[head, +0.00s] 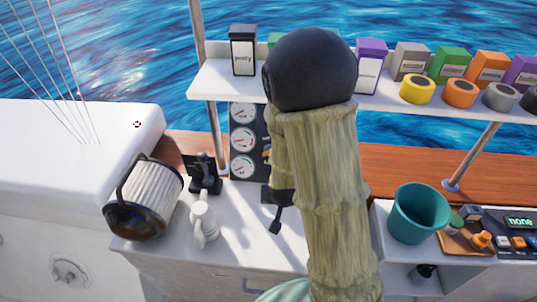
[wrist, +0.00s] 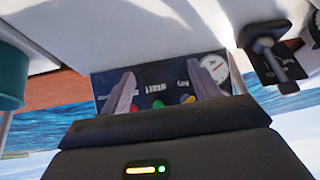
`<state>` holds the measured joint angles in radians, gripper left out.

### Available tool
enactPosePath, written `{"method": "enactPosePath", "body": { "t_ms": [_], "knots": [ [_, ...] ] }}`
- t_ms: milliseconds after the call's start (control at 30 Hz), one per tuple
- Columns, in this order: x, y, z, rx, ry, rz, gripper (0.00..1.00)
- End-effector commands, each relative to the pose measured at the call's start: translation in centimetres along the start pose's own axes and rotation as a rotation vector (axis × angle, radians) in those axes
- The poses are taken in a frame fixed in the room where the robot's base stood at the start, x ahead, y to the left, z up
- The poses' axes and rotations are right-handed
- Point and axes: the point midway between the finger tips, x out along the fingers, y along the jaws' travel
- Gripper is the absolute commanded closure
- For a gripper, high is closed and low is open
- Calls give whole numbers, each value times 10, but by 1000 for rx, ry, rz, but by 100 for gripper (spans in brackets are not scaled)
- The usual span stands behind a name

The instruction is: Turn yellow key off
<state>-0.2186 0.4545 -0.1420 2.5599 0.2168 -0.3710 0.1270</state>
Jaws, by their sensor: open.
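The yellow key (wrist: 190,99) shows in the wrist view as a small yellow spot on the dark switch panel (wrist: 155,88), under the lettering that reads like "key". Its lower part is cut off by my gripper body, so its turn angle cannot be told. My gripper (wrist: 165,85) is open and empty, with its two fingers spread in front of the panel. The key lies between the fingers in this view, nearer the right one. Contact cannot be seen. In the head view my arm covers most of the panel.
Red and green buttons (wrist: 158,103) sit beside the key. Gauges (head: 243,141) and a black lever (head: 205,175) stand left of my arm; a teal bucket (head: 418,213) stands right. A white shelf (head: 215,82) with boxes and tape rolls runs above.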

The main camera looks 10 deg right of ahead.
Motion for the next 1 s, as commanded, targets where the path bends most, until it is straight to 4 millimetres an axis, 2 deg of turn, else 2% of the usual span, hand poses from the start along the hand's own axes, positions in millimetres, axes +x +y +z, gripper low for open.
{"method": "enactPosePath", "body": {
  "t_ms": [33, 200, 433, 667, 833, 1000],
  "knots": [
    [13, 1, 2, 7, 30, 24, 38],
    [46, 9, -3, 21, 189, 102, 38],
    [68, 22, -9, -51, 446, 194, 38],
    [64, 21, -15, -232, 736, 223, 38],
    [50, 5, -12, -413, 941, 179, 38],
    [39, -9, -7, -524, 1052, 130, 38]
  ]
}}
